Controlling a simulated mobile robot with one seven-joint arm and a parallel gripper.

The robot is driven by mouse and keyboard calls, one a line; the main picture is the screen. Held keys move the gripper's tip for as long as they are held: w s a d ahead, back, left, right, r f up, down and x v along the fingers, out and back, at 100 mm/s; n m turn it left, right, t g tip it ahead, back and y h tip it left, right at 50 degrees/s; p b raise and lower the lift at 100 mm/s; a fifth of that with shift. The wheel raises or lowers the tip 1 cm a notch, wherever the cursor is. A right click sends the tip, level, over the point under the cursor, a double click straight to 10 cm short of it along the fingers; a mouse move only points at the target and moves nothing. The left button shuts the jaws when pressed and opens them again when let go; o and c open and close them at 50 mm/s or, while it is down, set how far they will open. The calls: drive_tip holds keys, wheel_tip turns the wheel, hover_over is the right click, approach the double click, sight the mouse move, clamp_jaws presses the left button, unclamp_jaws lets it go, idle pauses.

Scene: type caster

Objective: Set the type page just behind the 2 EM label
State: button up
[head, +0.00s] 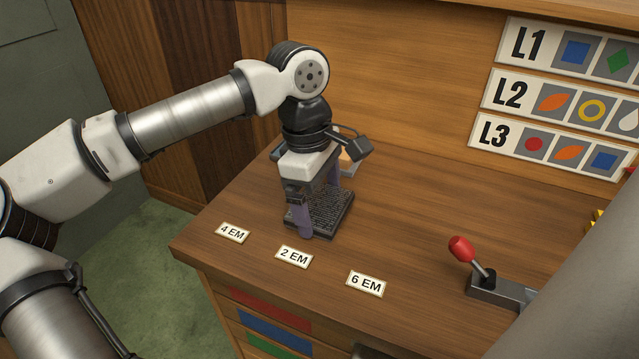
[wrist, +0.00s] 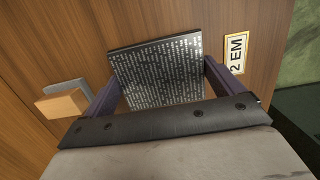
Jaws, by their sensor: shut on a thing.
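The type page (head: 331,212) is a dark grey plate covered with rows of small raised type. It lies flat at or just above the desk, behind and slightly right of the 2 EM label (head: 293,257). My gripper (head: 318,212) points down and is shut on the page, with its purple fingers at opposite edges. In the wrist view the page (wrist: 160,70) sits between the two fingers, and the 2 EM label (wrist: 236,52) lies to its right with a gap of wood between. I cannot tell whether the page touches the desk.
The 4 EM label (head: 232,233) is to the left and the 6 EM label (head: 366,284) to the right along the desk's front edge. A grey piece with an orange-tan block (wrist: 62,104) stands behind my gripper. A red-knobbed lever (head: 462,250) is at the right. The desk between is clear.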

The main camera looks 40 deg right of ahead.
sight(310, 200)
drive_tip(key=o, duration=1.6)
drive_tip(key=shift+f, duration=0.1)
drive_tip(key=shift+o, duration=0.2)
wheel_tip(310, 200, up, 12)
drive_tip(key=w, duration=0.1)
drive_tip(key=shift+w+a, duration=0.25)
drive_tip(key=shift+a, duration=0.2)
